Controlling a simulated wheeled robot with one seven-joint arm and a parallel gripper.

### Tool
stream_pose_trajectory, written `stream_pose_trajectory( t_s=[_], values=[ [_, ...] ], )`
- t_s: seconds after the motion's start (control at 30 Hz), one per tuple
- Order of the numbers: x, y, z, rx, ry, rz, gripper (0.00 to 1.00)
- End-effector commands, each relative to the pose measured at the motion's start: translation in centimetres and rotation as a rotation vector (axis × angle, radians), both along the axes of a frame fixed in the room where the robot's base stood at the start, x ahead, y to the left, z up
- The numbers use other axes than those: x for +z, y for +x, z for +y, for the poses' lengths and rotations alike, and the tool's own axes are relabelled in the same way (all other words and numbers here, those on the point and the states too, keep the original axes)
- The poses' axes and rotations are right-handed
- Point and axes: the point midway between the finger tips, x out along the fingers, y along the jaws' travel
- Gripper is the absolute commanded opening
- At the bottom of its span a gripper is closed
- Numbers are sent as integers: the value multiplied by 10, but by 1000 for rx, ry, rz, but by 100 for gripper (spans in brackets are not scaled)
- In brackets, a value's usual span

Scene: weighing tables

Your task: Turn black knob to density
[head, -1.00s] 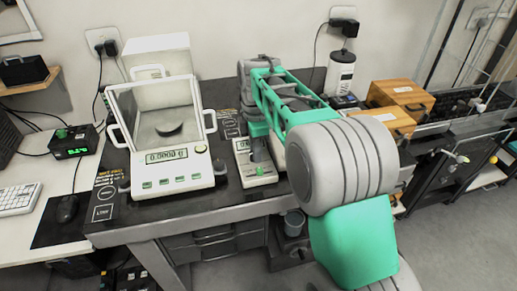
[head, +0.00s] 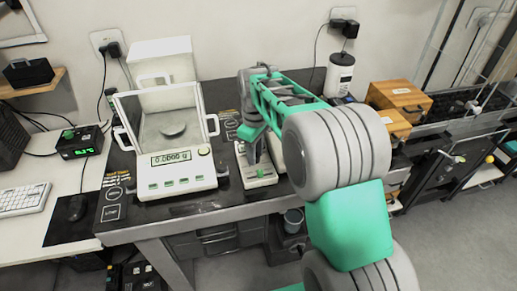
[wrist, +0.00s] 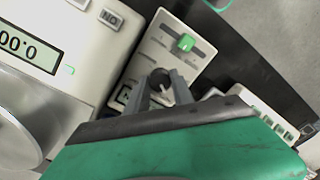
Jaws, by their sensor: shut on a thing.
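The black knob (wrist: 160,78) shows in the wrist view on a small white device (wrist: 150,50) with a green slider (wrist: 186,42) in a slot. My gripper (wrist: 162,84) has one finger on each side of the knob and is shut on it. The knob's lower part and any marks around it are partly hidden by the fingers. In the head view my gripper (head: 254,160) reaches down onto the white device (head: 262,180), which sits on the dark table right of the large scale. The knob is hidden there.
The large white scale (head: 180,182) with a glass cover stands close on the left, its display reading zeros. Another white device with green buttons (wrist: 255,105) lies close on the right in the wrist view. Wooden boxes (head: 398,95) stand to the right.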

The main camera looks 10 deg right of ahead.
Motion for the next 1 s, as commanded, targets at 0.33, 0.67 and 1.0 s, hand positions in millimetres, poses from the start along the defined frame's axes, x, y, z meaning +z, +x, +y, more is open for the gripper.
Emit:
stream_pose_trajectory(
  t_s=[0.33,0.67,1.0],
  values=[
    [3,1,1,-323,2,-3,0],
    [3,1,1,-638,2,-3,0],
    [3,2,0,-962,3,-4,0]
  ],
)
